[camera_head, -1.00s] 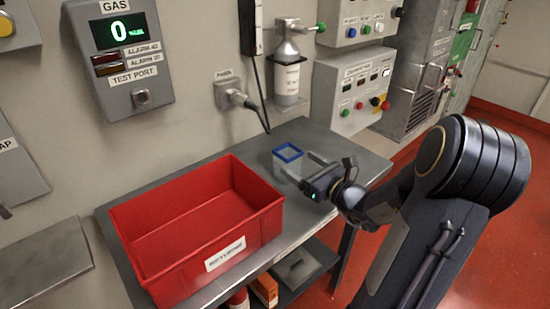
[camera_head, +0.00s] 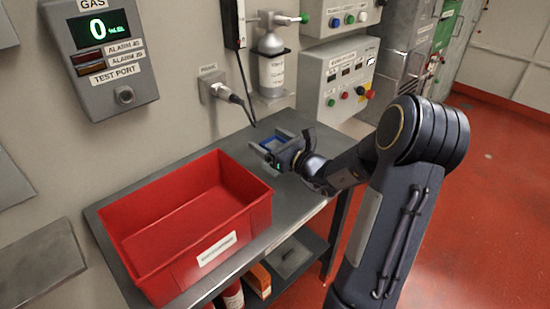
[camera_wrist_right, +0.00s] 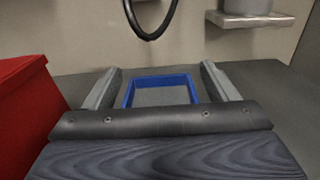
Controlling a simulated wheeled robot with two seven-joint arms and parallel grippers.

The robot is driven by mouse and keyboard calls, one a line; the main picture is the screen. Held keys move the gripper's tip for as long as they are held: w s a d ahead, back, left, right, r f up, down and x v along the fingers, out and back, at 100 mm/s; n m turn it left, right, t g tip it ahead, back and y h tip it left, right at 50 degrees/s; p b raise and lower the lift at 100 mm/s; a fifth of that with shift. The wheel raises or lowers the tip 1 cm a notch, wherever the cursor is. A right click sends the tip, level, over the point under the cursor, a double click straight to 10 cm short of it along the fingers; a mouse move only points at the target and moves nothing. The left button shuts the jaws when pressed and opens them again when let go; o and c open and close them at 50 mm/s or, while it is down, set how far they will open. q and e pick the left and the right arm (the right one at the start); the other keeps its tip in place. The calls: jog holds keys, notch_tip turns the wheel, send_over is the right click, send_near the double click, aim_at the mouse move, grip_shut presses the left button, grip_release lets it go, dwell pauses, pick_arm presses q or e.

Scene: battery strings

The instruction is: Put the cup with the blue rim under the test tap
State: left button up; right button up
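The square cup with the blue rim (camera_head: 273,143) stands on the grey bench, mostly hidden by my right gripper in the head view. In the right wrist view its blue rim (camera_wrist_right: 160,80) shows between the two fingers. My right gripper (camera_head: 274,148) is open, with one finger on each side of the cup; the wrist view shows a gap between each finger (camera_wrist_right: 160,85) and the rim. My left gripper is not in view. I cannot identify the test tap with certainty.
A red bin (camera_head: 190,263) fills the left part of the bench (camera_head: 225,150), left of the cup. A gas bottle (camera_head: 272,72) hangs on the wall behind the cup. A plug with a cable (camera_head: 222,91) is on the wall. The shelf below holds several items.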

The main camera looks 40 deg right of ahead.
jog(key=c, duration=1.3)
